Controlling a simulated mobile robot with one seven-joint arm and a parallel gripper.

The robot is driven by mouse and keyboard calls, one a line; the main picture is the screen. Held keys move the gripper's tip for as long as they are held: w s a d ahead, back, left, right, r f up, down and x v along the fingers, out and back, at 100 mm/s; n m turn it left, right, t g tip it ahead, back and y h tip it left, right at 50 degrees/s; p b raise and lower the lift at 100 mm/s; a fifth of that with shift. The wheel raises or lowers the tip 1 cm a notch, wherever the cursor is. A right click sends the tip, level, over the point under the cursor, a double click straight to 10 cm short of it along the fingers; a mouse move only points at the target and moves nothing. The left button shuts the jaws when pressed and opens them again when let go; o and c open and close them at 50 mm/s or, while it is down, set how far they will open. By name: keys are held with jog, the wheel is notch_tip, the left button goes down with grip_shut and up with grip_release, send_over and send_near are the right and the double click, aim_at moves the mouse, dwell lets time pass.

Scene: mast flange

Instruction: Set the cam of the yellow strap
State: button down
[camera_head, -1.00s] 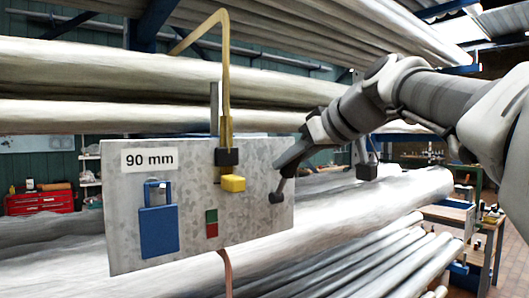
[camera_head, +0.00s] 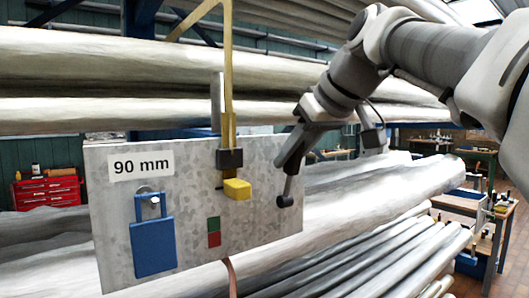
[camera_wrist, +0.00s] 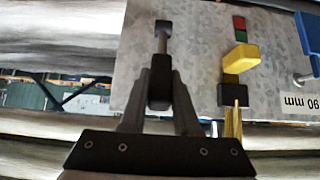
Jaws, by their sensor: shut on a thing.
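The yellow strap (camera_head: 228,70) comes down from above onto the face of a grey metal panel (camera_head: 120,215). It runs into a black buckle (camera_head: 230,158), with a yellow cam block (camera_head: 237,189) just below. The cam block sticks out from the panel in the wrist view (camera_wrist: 241,57). My gripper (camera_wrist: 160,98) is shut on a black block (camera_wrist: 159,85), from which a thin rod leads to a dark knob (camera_wrist: 163,27). The knob also shows in the head view (camera_head: 285,201), right of the cam block. I cannot tell whether the knob touches the panel.
The panel carries a "90 mm" label (camera_head: 140,166), a blue padlock (camera_head: 153,247) on a stud and a green-and-red marker (camera_head: 213,232). Large pipes (camera_head: 80,75) lie behind and below the panel. A red tool chest (camera_head: 47,192) and a workbench (camera_head: 487,215) stand farther back.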

dwell(0.4)
jog(key=c, duration=0.6)
grip_release()
jog(key=shift+c, duration=0.2)
jog(key=v, duration=1.7)
jog(key=shift+r, duration=0.15)
jog(key=shift+s, duration=0.1)
jog(key=shift+c, duration=0.2)
